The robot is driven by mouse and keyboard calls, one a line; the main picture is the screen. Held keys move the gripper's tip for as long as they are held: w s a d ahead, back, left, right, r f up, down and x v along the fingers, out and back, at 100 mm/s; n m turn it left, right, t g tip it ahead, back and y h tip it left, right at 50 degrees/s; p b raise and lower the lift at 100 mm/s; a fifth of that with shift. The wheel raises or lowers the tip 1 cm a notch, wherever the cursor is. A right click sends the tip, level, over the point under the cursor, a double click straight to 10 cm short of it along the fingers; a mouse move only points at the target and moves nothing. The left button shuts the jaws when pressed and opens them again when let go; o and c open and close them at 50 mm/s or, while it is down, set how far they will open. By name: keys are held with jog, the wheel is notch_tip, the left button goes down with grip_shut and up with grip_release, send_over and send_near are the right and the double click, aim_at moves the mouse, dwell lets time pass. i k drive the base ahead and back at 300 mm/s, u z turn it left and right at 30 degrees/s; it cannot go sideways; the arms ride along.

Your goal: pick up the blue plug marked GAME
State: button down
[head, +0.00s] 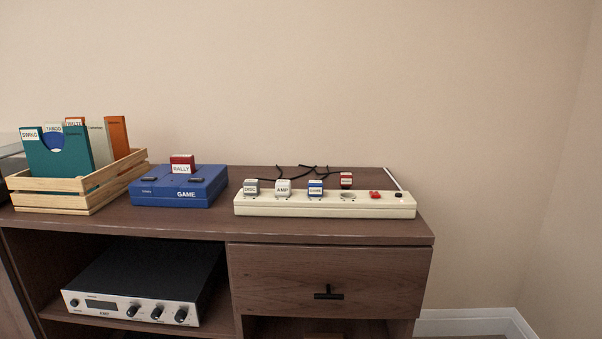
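The blue plug marked GAME (315,188) sits upright in the cream power strip (270,207) on top of the wooden cabinet. It is blue with a white label. A grey plug marked DISC (251,187) and a white plug marked AMP (283,187) stand to its left in the strip. A red plug (346,180) stands to its right, its label too small to read. My gripper is not in view.
A blue GAME console (178,190) with a red RALLY cartridge (182,164) stands left of the strip. A wooden crate (60,201) of record sleeves is farther left. Black cords (303,168) lie behind the strip. A silver amplifier (135,305) is on the shelf below.

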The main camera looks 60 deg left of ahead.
aim_at(315, 187)
jog(key=u, duration=0.95)
jog(key=i, duration=0.9)
jog(key=u, duration=0.9)
